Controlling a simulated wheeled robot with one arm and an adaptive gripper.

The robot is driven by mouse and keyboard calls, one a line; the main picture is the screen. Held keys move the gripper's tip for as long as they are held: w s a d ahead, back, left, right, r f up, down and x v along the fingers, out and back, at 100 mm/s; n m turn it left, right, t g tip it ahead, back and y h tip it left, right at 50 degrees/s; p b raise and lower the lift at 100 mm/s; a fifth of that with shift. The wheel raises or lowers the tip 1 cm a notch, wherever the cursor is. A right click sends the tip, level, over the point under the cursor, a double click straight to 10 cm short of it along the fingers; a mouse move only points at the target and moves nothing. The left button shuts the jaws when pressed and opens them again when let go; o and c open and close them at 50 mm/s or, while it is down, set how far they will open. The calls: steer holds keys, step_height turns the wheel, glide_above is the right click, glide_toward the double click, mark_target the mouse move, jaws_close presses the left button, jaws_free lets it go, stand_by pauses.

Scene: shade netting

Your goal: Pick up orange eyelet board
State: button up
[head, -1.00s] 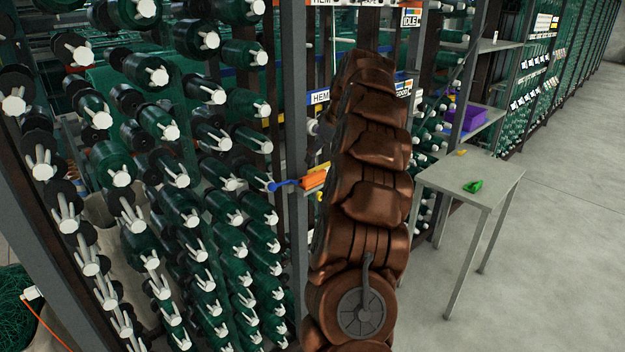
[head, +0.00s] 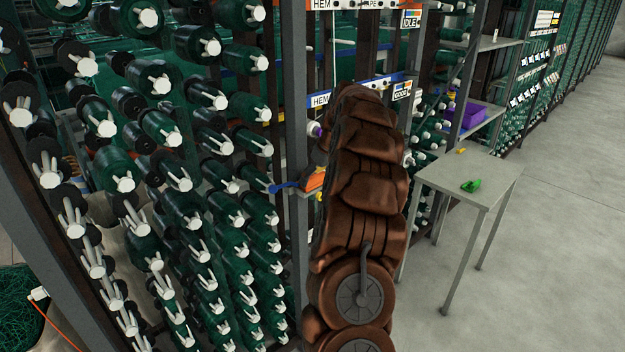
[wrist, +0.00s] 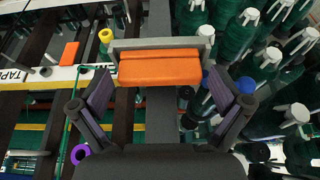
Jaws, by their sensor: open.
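An orange board (wrist: 160,68) lies on a small grey ledge in the wrist view, centred ahead of my gripper. It also shows in the head view (head: 316,181), beside the rack's upright and partly hidden by my brown arm. My gripper (wrist: 160,84) is open, with one finger on each side of the board's near edge. I cannot tell whether either finger touches it. In the head view my gripper is mostly hidden behind my arm.
A grey upright (head: 296,100) stands left of my arm. A blue-handled tool (head: 284,187) sticks out beside the board. Racks of green spools (head: 165,125) fill the left.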

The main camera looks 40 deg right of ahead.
steer(key=c, duration=0.9)
steer(key=shift+r, duration=0.2)
